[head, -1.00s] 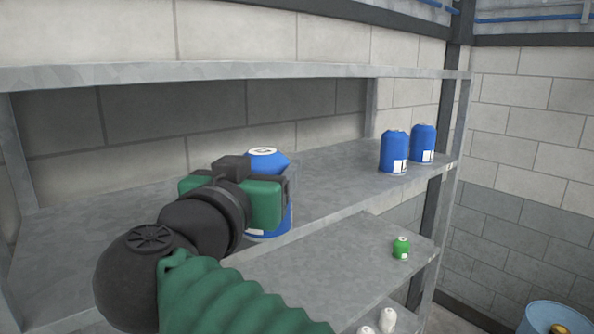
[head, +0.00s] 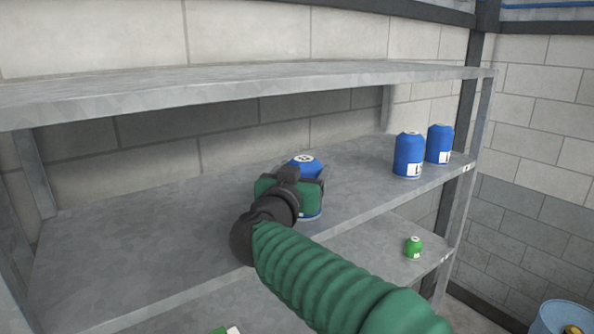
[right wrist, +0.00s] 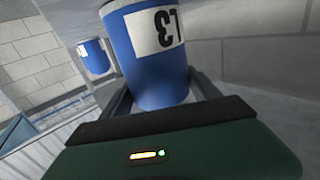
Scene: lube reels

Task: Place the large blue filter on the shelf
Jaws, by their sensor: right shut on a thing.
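The large blue filter (head: 306,164) is upright over the upper grey shelf (head: 120,245), partly hidden behind my right gripper (head: 300,186). My right gripper is shut on it. In the right wrist view the filter (right wrist: 155,70) stands between the two dark fingers, with its "L3" label upside down in the picture. In the head view its base is close to the shelf's front edge. I cannot tell whether it touches the shelf. My left gripper is not in view.
Two blue filters (head: 408,155) (head: 439,144) stand at the right end of the same shelf. A small green filter (head: 413,247) is on the shelf below. Shelf space left of the held filter is clear. A shelf board (head: 230,85) runs above. A blue drum (head: 565,318) is at bottom right.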

